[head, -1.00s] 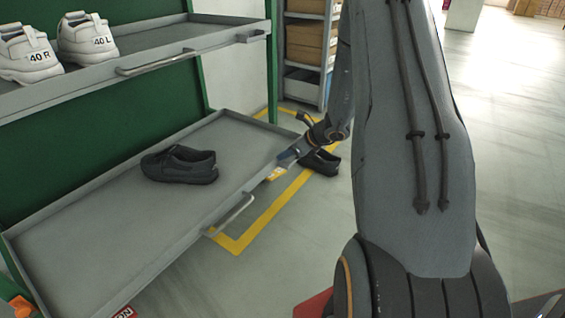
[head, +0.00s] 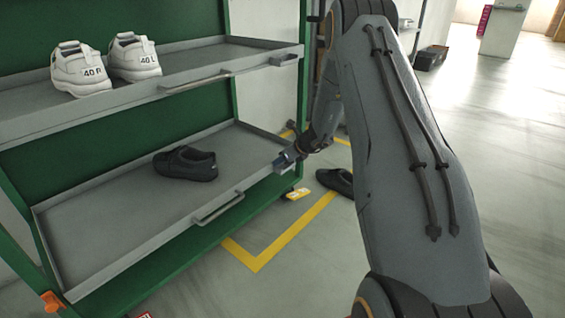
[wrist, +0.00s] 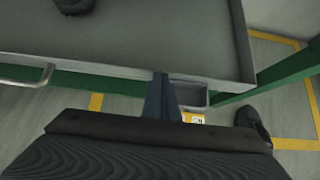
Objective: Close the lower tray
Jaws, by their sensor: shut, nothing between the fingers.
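The lower tray (head: 110,222) is a grey, shallow tray in a green rack, with a bar handle (head: 218,208) on its front edge. One black shoe (head: 186,164) lies on it. My gripper (head: 285,160) is at the tray's front edge, near its right corner, to the right of the handle. In the wrist view my gripper's shut fingers (wrist: 161,98) reach the tray's front wall (wrist: 110,67), beside a small grey box-like holder (wrist: 192,94). They look at or against the wall; exact contact is hard to tell. Nothing shows between the fingers.
The upper tray (head: 30,100) holds two white shoes (head: 82,70) marked 40. Another black shoe (head: 336,181) lies on the floor, right of the rack. A yellow floor line (head: 290,238) runs in front. A yellow label (head: 297,194) shows below the tray's corner. Open floor lies right.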

